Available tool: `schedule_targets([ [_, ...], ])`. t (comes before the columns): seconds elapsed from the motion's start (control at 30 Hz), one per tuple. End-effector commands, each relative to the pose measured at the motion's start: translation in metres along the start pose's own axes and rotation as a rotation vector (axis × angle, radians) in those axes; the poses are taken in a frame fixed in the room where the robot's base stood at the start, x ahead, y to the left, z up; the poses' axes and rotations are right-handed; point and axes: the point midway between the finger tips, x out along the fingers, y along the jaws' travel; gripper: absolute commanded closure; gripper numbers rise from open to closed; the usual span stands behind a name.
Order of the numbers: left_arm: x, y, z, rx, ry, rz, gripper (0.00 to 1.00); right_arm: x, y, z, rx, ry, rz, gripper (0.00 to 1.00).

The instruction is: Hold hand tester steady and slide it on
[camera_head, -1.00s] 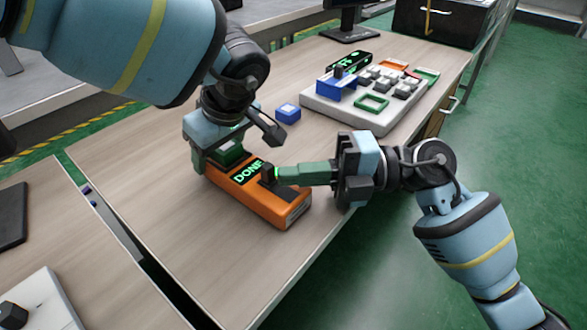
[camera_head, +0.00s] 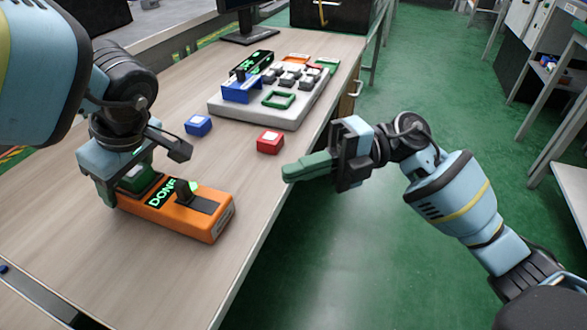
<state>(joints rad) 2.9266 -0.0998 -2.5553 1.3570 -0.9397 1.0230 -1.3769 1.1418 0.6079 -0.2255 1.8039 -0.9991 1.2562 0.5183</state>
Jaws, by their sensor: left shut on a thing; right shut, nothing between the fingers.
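The orange hand tester (camera_head: 205,226) lies on the table at the lower left. Its display reads "DONE" in lit green, and a dark slider knob (camera_head: 183,191) stands on its black track, with a green glow beside it. My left gripper (camera_head: 135,185) is shut on the far left end of the tester, and its fingers hide that end. My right gripper (camera_head: 290,173) is shut and empty, with its green fingers beyond the table's right edge, apart from the tester.
A blue block (camera_head: 198,125) and a red block (camera_head: 270,142) sit on the table behind the tester. A light grey panel (camera_head: 262,115) with several coloured fixtures stands further back, near a monitor stand (camera_head: 249,38). Open green floor (camera_head: 350,260) lies to the right.

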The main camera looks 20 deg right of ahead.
Motion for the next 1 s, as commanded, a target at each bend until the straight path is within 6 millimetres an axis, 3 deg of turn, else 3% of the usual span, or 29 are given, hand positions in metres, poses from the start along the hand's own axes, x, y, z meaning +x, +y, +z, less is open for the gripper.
schedule_targets([
  [0.2,0.001,-0.001,0.0,0.0,-0.001,-0.002,0.64,0.0,0.0,0.0,0.0,0.0,0.0,1.0],
  [0.23,0.001,-0.001,0.0,0.0,-0.001,-0.002,0.34,0.0,0.0,0.0,0.0,0.0,0.0,1.0],
  [0.4,0.001,-0.001,0.0,0.0,0.0,-0.002,0.12,0.0,0.0,0.0,0.0,0.0,0.0,1.0],
  [0.77,-0.004,0.0,0.0,-0.001,-0.001,0.001,0.11,0.001,0.0,0.0,0.0,0.0,0.0,1.0],
  [1.0,-0.036,0.0,0.0,0.0,-0.004,0.002,0.11,0.001,0.0,0.0,0.0,0.0,0.0,1.0],
])
